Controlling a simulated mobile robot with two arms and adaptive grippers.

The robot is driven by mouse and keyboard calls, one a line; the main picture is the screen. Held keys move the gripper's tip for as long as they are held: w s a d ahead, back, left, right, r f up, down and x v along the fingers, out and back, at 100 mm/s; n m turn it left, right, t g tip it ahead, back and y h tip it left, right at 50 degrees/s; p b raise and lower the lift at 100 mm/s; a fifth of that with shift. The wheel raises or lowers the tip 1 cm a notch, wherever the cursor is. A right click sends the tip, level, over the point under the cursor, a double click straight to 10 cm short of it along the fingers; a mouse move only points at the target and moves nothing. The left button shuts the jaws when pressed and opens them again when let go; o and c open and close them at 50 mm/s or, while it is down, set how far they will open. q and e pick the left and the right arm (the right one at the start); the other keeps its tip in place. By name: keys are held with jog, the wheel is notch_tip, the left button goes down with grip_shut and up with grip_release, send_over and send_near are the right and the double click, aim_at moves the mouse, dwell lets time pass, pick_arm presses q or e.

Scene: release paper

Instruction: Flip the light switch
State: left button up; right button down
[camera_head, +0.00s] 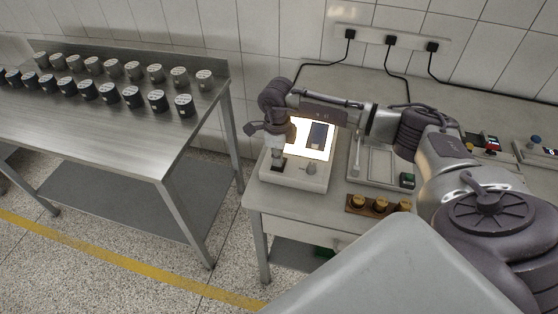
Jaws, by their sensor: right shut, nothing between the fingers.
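A white light box (297,179) stands on the left end of the bench, its square panel (298,138) glowing bright white. A dark rectangular piece (317,135) lies on the panel. A small black switch (278,164) is on the box's front left, with a grey knob (311,169) to its right. My right arm reaches in from the right across the back of the box. My right gripper (277,154) points down, shut and empty, just above the switch; I cannot tell whether it touches. The gripper partly covers the panel's left side. My left gripper is not in view.
A metal tray (381,180) and a wooden block with brass weights (377,204) sit right of the box. A steel table (120,125) with rows of black-sided jars stands at left, across a floor gap. Cables hang from wall sockets (391,41) behind.

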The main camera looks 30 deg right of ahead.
jog(key=shift+f, duration=0.2)
jog(key=shift+r+p, duration=2)
jog(key=shift+r, duration=1.55)
